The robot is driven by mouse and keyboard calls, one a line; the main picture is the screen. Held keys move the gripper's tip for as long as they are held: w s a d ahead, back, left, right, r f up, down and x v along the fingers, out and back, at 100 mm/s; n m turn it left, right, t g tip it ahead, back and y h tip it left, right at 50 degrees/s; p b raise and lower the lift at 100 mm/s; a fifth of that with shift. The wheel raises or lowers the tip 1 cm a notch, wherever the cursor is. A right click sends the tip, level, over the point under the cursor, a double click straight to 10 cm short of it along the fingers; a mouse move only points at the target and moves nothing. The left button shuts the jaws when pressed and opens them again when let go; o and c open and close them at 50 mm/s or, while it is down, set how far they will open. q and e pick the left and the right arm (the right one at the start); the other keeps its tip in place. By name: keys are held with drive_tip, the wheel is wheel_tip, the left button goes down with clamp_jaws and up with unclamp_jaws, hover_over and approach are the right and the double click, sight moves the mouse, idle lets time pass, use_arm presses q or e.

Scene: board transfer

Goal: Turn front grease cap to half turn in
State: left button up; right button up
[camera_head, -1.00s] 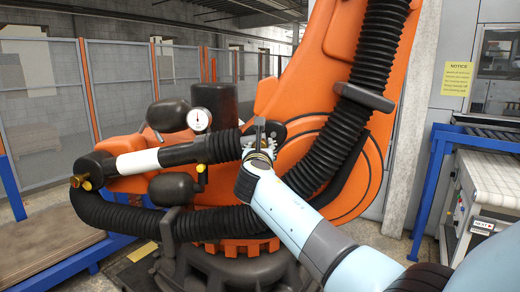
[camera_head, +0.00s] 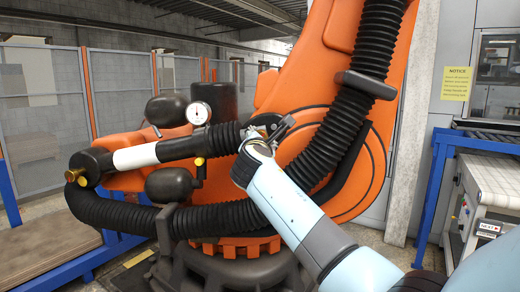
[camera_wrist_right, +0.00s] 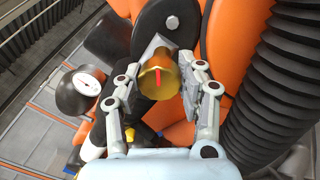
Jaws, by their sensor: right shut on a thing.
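A brass grease cap with a red mark on its face (camera_wrist_right: 158,80) sits between the fingers of my right gripper (camera_wrist_right: 166,74) in the right wrist view. The red mark points nearly straight up and down in that view. My right gripper (camera_head: 268,128) is shut on this cap, its fingers tilted to the upper right in the head view. There the wrist hides the cap. My left gripper is not in view.
An orange robot arm (camera_head: 300,85) with a thick black ribbed hose (camera_head: 375,60) stands close around my gripper. A round gauge (camera_head: 198,113) and another brass cap (camera_head: 75,175) are to the left. A conveyor (camera_head: 490,180) stands at right.

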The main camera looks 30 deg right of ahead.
drive_tip(key=m+b, duration=0.3)
drive_tip(key=m, duration=0.1)
drive_tip(key=m+b, duration=0.3)
drive_tip(key=m, duration=0.1)
drive_tip(key=m+b, duration=0.3)
drive_tip(key=b, duration=0.1)
drive_tip(key=shift+f+m+h, duration=0.35)
drive_tip(key=shift+m+h, duration=0.05)
drive_tip(key=m+b, duration=0.4)
drive_tip(key=m, duration=0.1)
drive_tip(key=shift+m+g+b, duration=0.3)
drive_tip(key=shift+b, duration=0.1)
drive_tip(key=m+b, duration=0.4)
drive_tip(key=m, duration=0.1)
drive_tip(key=shift+a+m+g, duration=0.1)
drive_tip(key=shift+m+g, duration=0.3)
drive_tip(key=m+b, duration=0.3)
drive_tip(key=m, duration=0.2)
drive_tip(key=shift+m, duration=0.3)
drive_tip(key=o, duration=1)
drive_tip(key=shift+c, duration=0.2)
drive_tip(key=shift+o, duration=1.2)
drive_tip(key=shift+r, duration=0.15)
